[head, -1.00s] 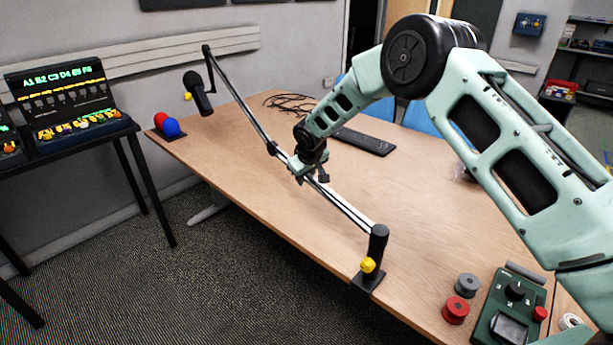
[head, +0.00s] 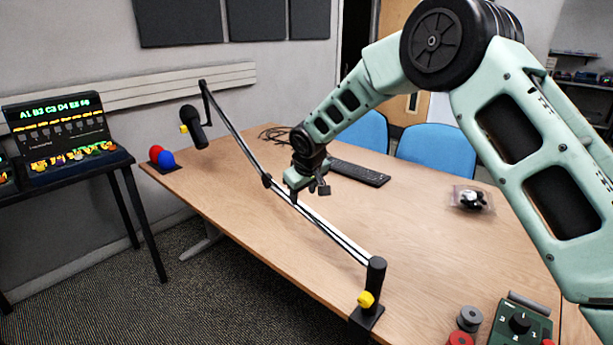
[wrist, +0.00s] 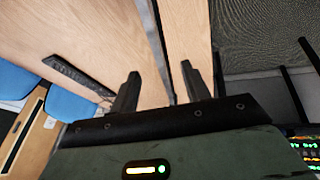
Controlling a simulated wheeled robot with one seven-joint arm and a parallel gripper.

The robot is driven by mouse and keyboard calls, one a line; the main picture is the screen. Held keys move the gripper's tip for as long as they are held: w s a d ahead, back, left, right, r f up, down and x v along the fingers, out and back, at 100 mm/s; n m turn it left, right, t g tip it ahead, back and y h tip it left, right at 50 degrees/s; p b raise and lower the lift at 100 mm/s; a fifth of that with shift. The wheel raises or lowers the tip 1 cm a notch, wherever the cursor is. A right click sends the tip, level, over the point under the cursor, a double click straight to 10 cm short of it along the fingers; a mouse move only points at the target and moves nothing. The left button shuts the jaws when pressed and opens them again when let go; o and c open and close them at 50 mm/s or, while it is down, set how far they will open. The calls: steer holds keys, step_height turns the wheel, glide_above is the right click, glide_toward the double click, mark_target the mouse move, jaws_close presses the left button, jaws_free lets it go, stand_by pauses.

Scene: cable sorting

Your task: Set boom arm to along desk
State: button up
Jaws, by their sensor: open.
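The black and silver boom arm (head: 234,134) rises from a black clamp post (head: 375,275) with a yellow knob at the desk's front edge. It runs back and left, roughly along the desk's left edge, past a middle joint. A black microphone (head: 194,128) hangs at its far end. My gripper (head: 308,192) is open, close to the lower boom section; the head view does not settle whether they touch. In the wrist view, the open fingers (wrist: 160,90) stand either side of a thin dark bar (wrist: 154,32), which looks like the boom.
The wooden desk (head: 430,240) is mostly clear in the middle. A keyboard (head: 358,173) and loose black cable lie behind my gripper. Red and blue balls (head: 161,157) sit at the far left corner. Spools (head: 469,319) and a green device (head: 520,322) are at the front right. Blue chairs (head: 437,150) stand behind.

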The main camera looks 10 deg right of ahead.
steer(key=b+v, duration=0.1)
steer(key=v, duration=0.8)
steer(key=shift+s, duration=0.1)
steer(key=s+a+r+n+g+y, duration=0.1)
steer(key=s+a, duration=0.2)
steer(key=s, duration=0.8)
steer(key=s+a+g, duration=0.2)
steer(key=s+a, duration=0.1)
steer(key=s, duration=0.7)
steer(key=s+d+f+g, duration=0.1)
steer(key=s+d, duration=0.1)
steer(key=s, duration=0.9)
steer(key=s+d+f+n+g, duration=0.1)
steer(key=s+d+f, duration=0.1)
steer(key=s, duration=0.9)
steer(key=shift+d, duration=0.25)
steer(key=shift+s, duration=0.1)
